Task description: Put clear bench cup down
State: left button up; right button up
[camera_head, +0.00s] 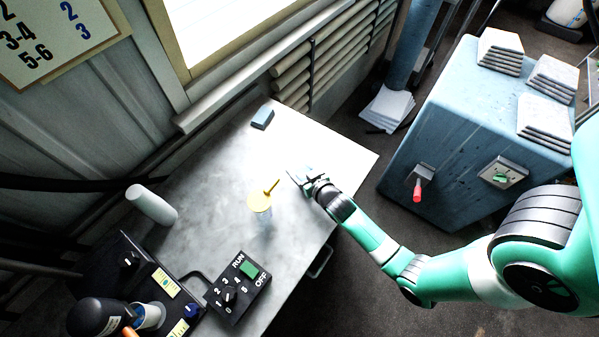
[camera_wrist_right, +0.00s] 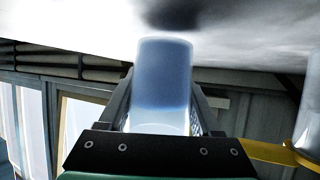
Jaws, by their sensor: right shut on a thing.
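A clear bench cup (camera_wrist_right: 165,75) with a bluish tint is between the two fingers of my right gripper (camera_wrist_right: 162,105) in the right wrist view. The gripper is shut on it. In the head view my right gripper (camera_head: 300,179) is over the right side of the pale bench (camera_head: 205,215). The cup is too small to make out there. A dark shadow lies on the bench by the cup's end in the wrist view; I cannot tell whether the cup touches the surface. My left gripper is not in view.
A clear vessel with a yellow top and handle (camera_head: 259,202) stands left of my right gripper. A black control box (camera_head: 238,288), a white cylinder (camera_head: 152,204) and a blue block (camera_head: 262,117) are on the bench. The far right bench area is clear.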

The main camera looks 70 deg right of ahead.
jog(key=shift+f, duration=0.5)
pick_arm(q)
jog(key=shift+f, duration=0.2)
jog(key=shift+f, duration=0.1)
pick_arm(e)
jog(key=shift+f, duration=0.2)
jog(key=o, duration=1.4)
jog(key=shift+r, duration=0.1)
